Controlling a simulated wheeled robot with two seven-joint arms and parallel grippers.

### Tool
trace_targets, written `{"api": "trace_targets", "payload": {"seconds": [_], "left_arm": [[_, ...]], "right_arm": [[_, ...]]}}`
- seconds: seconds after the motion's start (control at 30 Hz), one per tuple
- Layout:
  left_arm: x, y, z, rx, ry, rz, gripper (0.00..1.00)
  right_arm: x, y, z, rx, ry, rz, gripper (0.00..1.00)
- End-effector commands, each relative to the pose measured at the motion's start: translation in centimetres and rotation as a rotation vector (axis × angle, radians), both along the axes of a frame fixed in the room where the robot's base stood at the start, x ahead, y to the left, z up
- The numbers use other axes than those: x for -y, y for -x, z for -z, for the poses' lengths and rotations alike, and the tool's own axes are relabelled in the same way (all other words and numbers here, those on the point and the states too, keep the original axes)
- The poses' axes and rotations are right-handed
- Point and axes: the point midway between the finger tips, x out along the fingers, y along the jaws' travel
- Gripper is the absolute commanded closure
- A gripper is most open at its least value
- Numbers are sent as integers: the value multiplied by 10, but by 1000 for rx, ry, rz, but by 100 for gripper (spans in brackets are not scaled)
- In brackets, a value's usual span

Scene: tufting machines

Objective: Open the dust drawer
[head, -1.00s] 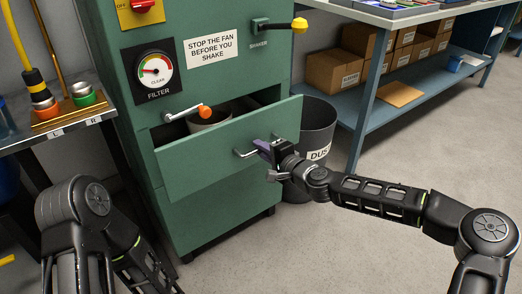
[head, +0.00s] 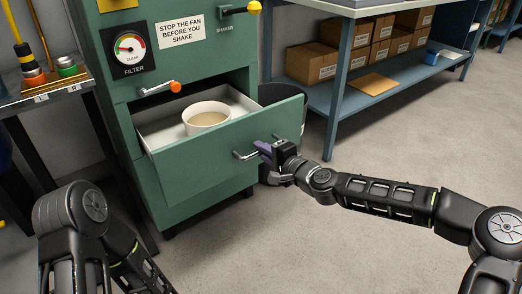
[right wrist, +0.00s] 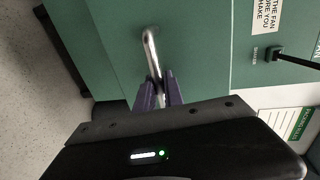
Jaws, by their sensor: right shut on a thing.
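The green dust drawer (head: 218,158) in the head view is pulled well out of the green cabinet. Inside it stands a white round tub (head: 207,118) with pale contents. My right gripper (head: 265,150) is at the metal bar handle (head: 243,155) on the drawer front. In the right wrist view its two purple fingers (right wrist: 158,90) are shut around the handle (right wrist: 151,56). My left arm is at the lower left of the head view, with its gripper out of frame.
A crank with an orange knob (head: 174,87) sticks out just above the drawer. A dark bin (head: 283,93) stands behind the drawer's right side. A blue shelf bench (head: 341,97) with boxes is at the back. The floor on the right is clear.

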Motion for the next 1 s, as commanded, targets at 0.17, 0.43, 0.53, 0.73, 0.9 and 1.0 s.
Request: {"api": "trace_targets", "payload": {"seconds": [0.17, 0.43, 0.53, 0.73, 0.9, 1.0], "left_arm": [[0, 0, 0, 0, 0, 0, 64], [0, 0, 0, 0, 0, 0, 64], [0, 0, 0, 0, 0, 0, 64], [0, 0, 0, 0, 0, 0, 64], [0, 0, -3, -1, 0, 0, 64], [0, 1, -7, -2, 0, 1, 64]], "right_arm": [[0, 0, 1, -1, 0, 0, 100], [0, 0, 0, -1, 1, 0, 73], [0, 0, 0, 0, 0, 0, 66], [0, 0, 0, 0, 0, 0, 66], [5, 5, -2, -1, 0, 1, 66], [12, 15, -5, -1, 0, 2, 66]]}}
